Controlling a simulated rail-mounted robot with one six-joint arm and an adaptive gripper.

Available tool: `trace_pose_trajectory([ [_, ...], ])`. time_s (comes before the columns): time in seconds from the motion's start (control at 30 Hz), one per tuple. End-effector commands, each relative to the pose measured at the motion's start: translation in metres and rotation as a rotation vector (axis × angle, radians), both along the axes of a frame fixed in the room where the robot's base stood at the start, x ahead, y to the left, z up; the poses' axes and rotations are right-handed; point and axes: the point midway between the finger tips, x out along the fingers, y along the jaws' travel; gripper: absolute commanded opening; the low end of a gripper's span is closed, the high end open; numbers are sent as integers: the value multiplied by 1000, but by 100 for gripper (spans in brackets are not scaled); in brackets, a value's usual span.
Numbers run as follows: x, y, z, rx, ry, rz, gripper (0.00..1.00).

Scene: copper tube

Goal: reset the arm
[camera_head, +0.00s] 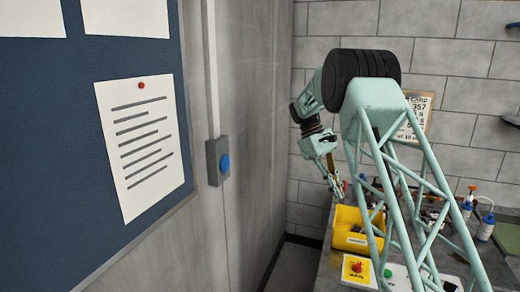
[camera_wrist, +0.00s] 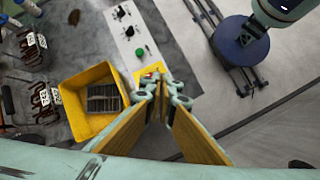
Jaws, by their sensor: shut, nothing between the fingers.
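My arm reaches out from the right in the head view and bends down at the wrist. My gripper (camera_head: 335,187) hangs in the air above the bench, near the yellow bin. In the wrist view my gripper (camera_wrist: 164,92) shows two fingers with tan inner faces, which meet at the far end. It is shut and empty. The gripper is apart from the bin and the bench.
The yellow bin (camera_head: 344,239) on the bench (camera_wrist: 68,22) holds a grey ribbed item (camera_wrist: 103,98). A red button on a yellow plate (camera_head: 357,279) is in front. Tagged copper-coloured coils (camera_wrist: 40,97) are left. A wall with a blue button (camera_head: 224,163) stands left; open floor (camera_wrist: 270,125) shows right.

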Motion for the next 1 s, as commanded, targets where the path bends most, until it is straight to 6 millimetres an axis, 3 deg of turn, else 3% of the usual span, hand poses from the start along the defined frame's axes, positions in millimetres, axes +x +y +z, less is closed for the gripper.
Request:
trace_pose_trajectory([
  [0.4, -42, 6, 62, 32, -86, -40, 0],
  [1.0, -115, 16, 134, 81, -205, -104, 0],
])
